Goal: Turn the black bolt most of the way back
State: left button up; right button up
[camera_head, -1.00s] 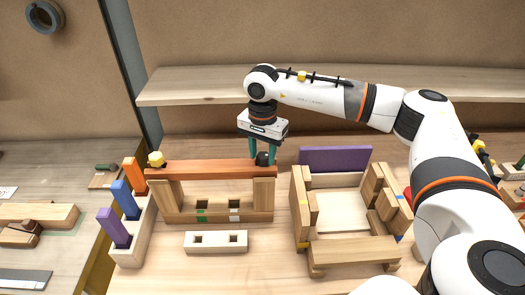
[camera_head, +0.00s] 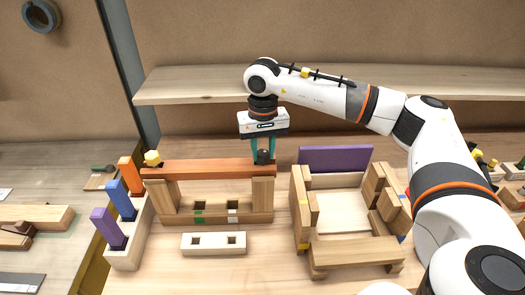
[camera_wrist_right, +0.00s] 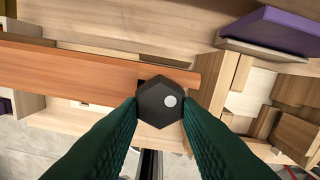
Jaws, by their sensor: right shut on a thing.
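The black bolt (camera_wrist_right: 160,101) has a hexagonal head with a pale dot. It stands at the right end of the reddish-brown beam (camera_head: 208,168), which lies across wooden uprights. My right gripper (camera_head: 263,154) comes down from above and its green fingers are shut on the bolt head. In the right wrist view the two fingertips (camera_wrist_right: 160,108) touch opposite sides of the head. The bolt's shank is hidden. A yellow bolt (camera_head: 152,158) stands at the beam's left end. My left gripper is not in view.
A pale rack (camera_head: 128,240) holds orange, blue and purple pieces at the left. A pale block with two square holes (camera_head: 213,244) lies in front of the frame. A wooden box frame with a purple board (camera_head: 336,158) stands at the right. A shelf (camera_head: 200,84) runs behind.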

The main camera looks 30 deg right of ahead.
jog(key=shift+n+b, duration=0.3)
jog(key=shift+n, duration=0.3)
jog(key=n, duration=0.3)
jog(key=shift+d+b, duration=0.15)
jog(key=shift+b, duration=0.25)
jog(key=n, duration=0.3)
jog(key=shift+d+r+n+b, duration=0.1)
jog(key=shift+r+n+b, duration=0.2)
jog(key=shift+n, duration=0.1)
jog(key=shift+f+n, duration=0.1)
jog(key=shift+n, duration=0.7)
jog(key=o, duration=1.1)
